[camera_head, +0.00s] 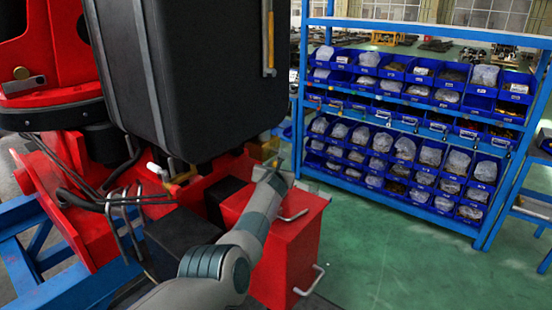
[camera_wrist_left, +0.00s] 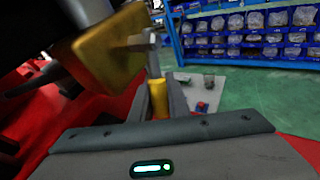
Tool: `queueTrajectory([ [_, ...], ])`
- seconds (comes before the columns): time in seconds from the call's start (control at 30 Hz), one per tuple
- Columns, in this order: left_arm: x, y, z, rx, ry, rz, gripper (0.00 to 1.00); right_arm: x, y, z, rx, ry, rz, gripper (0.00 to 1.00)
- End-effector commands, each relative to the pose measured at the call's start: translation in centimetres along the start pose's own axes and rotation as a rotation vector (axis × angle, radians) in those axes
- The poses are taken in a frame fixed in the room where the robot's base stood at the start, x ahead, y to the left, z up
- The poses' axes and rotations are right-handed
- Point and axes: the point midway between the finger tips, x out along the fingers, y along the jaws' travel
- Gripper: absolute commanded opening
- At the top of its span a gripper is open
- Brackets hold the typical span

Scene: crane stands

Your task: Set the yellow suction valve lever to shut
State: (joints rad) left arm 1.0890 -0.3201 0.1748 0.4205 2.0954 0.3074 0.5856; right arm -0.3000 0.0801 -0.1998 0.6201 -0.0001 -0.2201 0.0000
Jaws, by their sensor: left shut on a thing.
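The brass-coloured valve block (camera_wrist_left: 112,48) fills the upper left of the left wrist view. A metal hub and stem stick out from its right side, and the yellow lever (camera_wrist_left: 159,106) runs down from there. My left gripper (camera_wrist_left: 161,98) is shut on the yellow lever, with a finger on each side of it. In the head view my left gripper (camera_head: 273,175) is by the yellow valve block (camera_head: 264,149), above a red tank. The lever is too small and too covered there to tell its angle. My right gripper is not in view.
The red tank (camera_head: 287,245) with metal handles stands under my left arm. A large black box (camera_head: 190,80) hangs close to the left, with hoses (camera_head: 115,200) below it. A blue rack of bins (camera_head: 420,110) stands behind; green floor (camera_head: 385,255) is clear at right.

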Motion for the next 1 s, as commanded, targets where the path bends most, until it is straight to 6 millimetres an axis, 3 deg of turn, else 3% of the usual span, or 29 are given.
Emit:
queueTrajectory([
  [0.1, -0.21, 0.15, 0.24, 0.014, 0.021, -0.002, 0.0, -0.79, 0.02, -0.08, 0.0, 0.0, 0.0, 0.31],
  [0.43, -0.18, 0.13, -0.01, 0.02, 0.027, -0.003, 0.0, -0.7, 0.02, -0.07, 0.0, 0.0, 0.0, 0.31],
  [0.47, -0.18, 0.13, -0.01, 0.02, 0.027, -0.003, 0.17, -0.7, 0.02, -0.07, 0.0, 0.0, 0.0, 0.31],
  [0.53, -0.18, 0.13, -0.02, 0.02, 0.027, -0.003, 0.34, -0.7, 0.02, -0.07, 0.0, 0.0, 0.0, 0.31],
  [1.0, -0.29, -0.13, 0.09, 0.018, 0.028, -0.003, 0.34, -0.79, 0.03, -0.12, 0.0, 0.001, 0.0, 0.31],
])
